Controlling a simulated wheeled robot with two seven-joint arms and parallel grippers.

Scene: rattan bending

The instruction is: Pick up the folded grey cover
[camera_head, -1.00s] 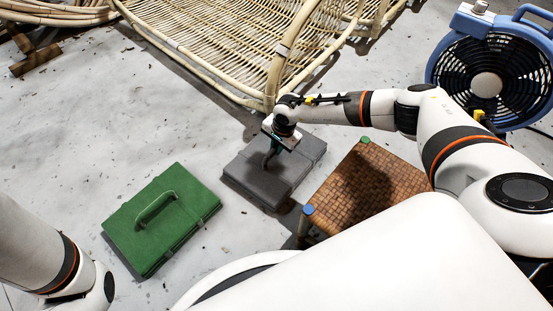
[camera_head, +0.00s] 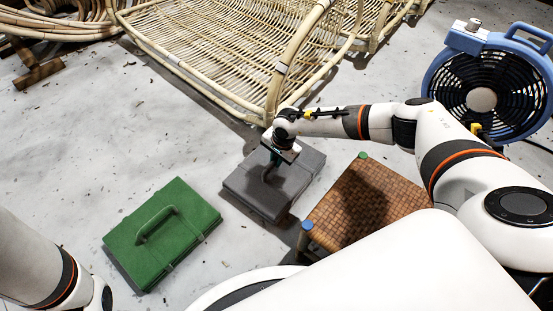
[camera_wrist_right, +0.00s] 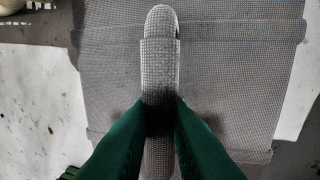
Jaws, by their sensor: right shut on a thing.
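The folded grey cover (camera_head: 256,189) lies on the concrete floor in the middle of the head view, left of the woven stool. My right gripper (camera_head: 268,176) is above it, pointing down. In the right wrist view the grey cover (camera_wrist_right: 240,75) fills most of the picture, with a raised grey strap handle (camera_wrist_right: 160,60) running along its middle. The green fingers of my right gripper (camera_wrist_right: 161,110) are shut on this handle, one on each side. My left gripper is out of view; only part of my left arm shows at the lower left.
A green folded cover with a handle (camera_head: 163,232) lies to the left. A woven stool (camera_head: 365,205) stands close on the right. A rattan frame (camera_head: 215,50) is behind, and a blue fan (camera_head: 485,90) is at the far right.

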